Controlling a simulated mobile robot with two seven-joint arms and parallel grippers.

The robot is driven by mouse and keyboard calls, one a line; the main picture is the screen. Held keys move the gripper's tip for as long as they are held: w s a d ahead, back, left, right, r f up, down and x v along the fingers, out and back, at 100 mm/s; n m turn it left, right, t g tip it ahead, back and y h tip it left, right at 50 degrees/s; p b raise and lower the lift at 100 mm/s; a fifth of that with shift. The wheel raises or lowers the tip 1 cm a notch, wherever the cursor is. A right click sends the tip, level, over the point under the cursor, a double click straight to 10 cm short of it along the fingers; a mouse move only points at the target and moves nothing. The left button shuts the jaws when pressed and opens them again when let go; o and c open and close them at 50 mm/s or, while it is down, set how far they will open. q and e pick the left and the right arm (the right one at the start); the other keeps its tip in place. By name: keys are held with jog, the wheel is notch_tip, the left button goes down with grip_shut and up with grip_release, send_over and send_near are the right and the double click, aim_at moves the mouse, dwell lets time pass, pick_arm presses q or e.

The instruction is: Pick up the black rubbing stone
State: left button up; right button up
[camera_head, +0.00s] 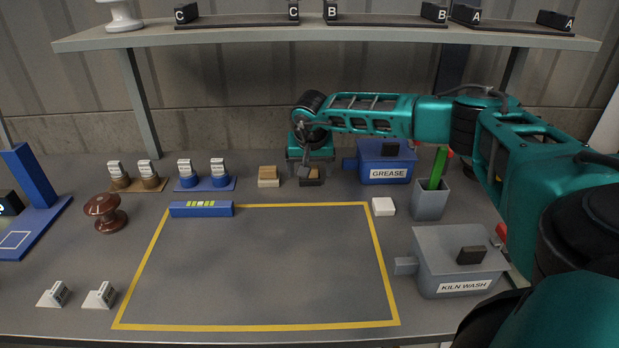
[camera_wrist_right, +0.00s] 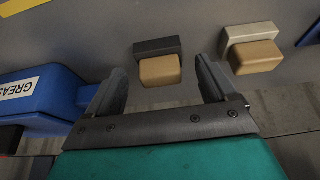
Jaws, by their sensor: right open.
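The black rubbing stone (camera_wrist_right: 157,46) is a dark block with a tan block on it. In the right wrist view it lies ahead of my right gripper (camera_wrist_right: 160,66). The two fingers are spread wide, one on each side of the tan block, with a gap to each. In the head view my right gripper (camera_head: 310,162) is over the black stone (camera_head: 311,183) at the back of the bench, and partly hides it. I cannot tell the exact height of the fingers above the bench. My left gripper is not in view.
A pale stone with a tan block (camera_head: 268,177) sits just left of the black one. A blue GREASE box (camera_head: 386,165) stands close on the right. A grey cup (camera_head: 430,200), white block (camera_head: 384,206) and KILN WASH box (camera_head: 459,262) are nearer. The yellow-outlined area is mostly clear.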

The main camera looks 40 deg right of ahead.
jog(key=shift+x, duration=0.9)
jog(key=shift+c, duration=0.2)
jog(key=c, duration=1.2)
